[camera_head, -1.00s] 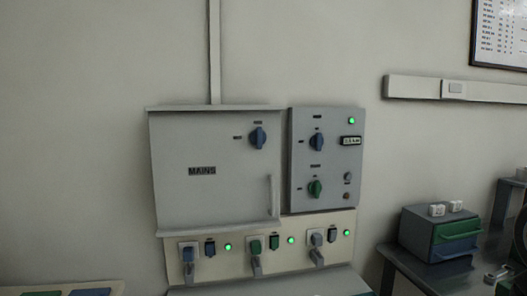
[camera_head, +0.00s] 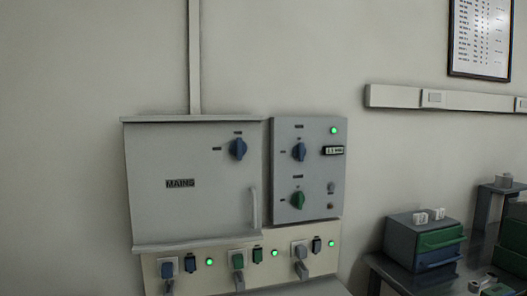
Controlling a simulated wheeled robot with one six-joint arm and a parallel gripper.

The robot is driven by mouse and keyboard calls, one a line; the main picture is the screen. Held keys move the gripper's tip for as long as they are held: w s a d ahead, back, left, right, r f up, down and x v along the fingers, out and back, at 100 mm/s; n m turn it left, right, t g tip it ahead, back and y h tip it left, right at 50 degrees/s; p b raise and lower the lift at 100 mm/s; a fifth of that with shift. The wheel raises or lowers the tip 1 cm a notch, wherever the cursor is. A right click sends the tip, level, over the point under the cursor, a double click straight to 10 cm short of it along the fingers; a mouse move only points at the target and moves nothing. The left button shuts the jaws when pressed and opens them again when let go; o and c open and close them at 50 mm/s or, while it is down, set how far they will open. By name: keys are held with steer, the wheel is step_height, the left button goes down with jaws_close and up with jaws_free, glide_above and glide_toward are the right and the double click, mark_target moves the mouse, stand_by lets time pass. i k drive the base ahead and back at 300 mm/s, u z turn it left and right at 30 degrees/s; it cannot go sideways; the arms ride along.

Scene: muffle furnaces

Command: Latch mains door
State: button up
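The mains door (camera_head: 190,215) is a grey panel marked "MAINS" on the wall box at left of centre. It looks shut in its frame, though I cannot tell whether it sits fully flush. A blue rotary knob (camera_head: 238,149) sits at its upper right, its grip near upright, with small labels above and to its left. A pale vertical handle (camera_head: 254,208) is at its lower right. My gripper is not in view.
A control panel (camera_head: 316,177) with a blue knob, a green knob and a lit green lamp adjoins the door. Below is a cream panel (camera_head: 216,262) with several switches and plugs. A drawer box (camera_head: 408,262) stands on a bench at right.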

mark_target(238, 148)
steer(key=z, duration=0.1)
steer(key=k, duration=0.3)
steer(key=u, duration=0.8)
steer(key=i, duration=0.5)
